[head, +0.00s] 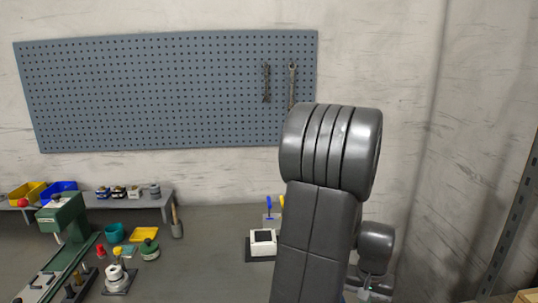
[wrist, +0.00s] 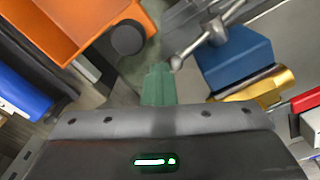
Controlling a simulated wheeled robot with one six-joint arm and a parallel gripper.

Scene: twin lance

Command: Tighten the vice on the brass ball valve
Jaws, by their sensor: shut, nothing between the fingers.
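The blue vice (wrist: 237,60) is in the upper right of the wrist view. Its grey bar handle (wrist: 217,30) crosses in front of it and has a ball end close to my fingertips. The brass ball valve (wrist: 262,88) lies along the vice's lower edge, with a red lever (wrist: 305,101) at the right. I cannot tell how firmly the jaws hold it. My gripper (wrist: 158,75) is shut and empty, its green fingers just left of the handle's ball end; contact is unclear. In the head view my arm blocks the gripper, and I cannot make out the vice.
An orange box-like thing (wrist: 75,30) with a dark round knob is close at upper left in the wrist view, with a blue cylinder (wrist: 22,95) below. In the head view a white box (head: 263,242), a green machine (head: 62,212) and a pegboard (head: 170,90) stand left of my arm.

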